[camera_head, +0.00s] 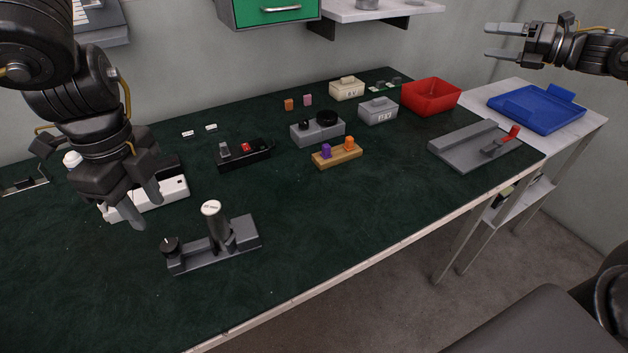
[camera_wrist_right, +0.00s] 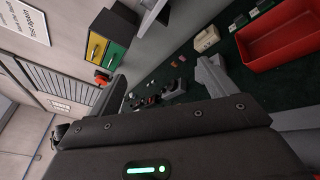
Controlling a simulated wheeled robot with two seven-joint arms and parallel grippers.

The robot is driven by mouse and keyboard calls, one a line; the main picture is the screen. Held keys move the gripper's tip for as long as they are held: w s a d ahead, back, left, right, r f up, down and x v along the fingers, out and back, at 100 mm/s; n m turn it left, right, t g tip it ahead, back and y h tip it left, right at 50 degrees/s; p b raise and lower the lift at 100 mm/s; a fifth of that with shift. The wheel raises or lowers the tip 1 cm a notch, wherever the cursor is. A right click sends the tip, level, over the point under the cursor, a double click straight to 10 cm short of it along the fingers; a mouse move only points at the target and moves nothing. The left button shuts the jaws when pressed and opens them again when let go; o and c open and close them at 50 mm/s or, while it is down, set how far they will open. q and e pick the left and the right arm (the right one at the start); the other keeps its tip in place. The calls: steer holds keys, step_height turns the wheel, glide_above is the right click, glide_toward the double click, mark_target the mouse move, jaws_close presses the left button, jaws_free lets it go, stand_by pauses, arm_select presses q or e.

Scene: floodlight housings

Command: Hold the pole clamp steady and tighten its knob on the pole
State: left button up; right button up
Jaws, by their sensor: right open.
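The pole clamp (camera_head: 228,234) stands near the front left of the table in the head view. It has a dark grey base, a short upright pole with a pale labelled top, and a black knob (camera_head: 170,245) at its left end. My left gripper (camera_head: 146,212) hangs above and behind the knob, pointing down, apart from the clamp. Its fingers are spread and nothing shows between them. My right gripper (camera_head: 488,41) is high at the far right, open and empty, far from the clamp. Its fingers also show apart in the right wrist view (camera_wrist_right: 160,90).
A white power strip (camera_head: 152,200) lies behind the clamp, partly covered by my left gripper. A black switch box (camera_head: 240,155), a wooden block with coloured pieces (camera_head: 337,157), a red bin (camera_head: 432,97) and a grey fixture (camera_head: 465,150) stand farther right. The table's front middle is clear.

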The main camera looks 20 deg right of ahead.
steer(key=w+a+r+n+y, duration=0.1)
steer(key=a+r+n+y, duration=0.15)
steer(key=a+r, duration=0.55)
steer(key=a+r+n+y, duration=0.25)
steer(key=a+r, duration=0.35)
steer(key=r, duration=0.4)
steer(key=w+a+r+n+g, duration=0.2)
steer(key=a+n+g, duration=0.25)
steer(key=a, duration=1.05)
steer(key=n+g+h, duration=0.8)
steer(key=n+g, duration=0.2)
steer(key=n, duration=0.2)
glide_above(238, 229)
steer(key=d, duration=0.4)
step_height(238, 229, down, 36)
steer(key=shift+m, duration=0.25)
steer(key=x, duration=1)
steer(key=shift+s+f, duration=0.1)
steer(key=shift+f, duration=0.35)
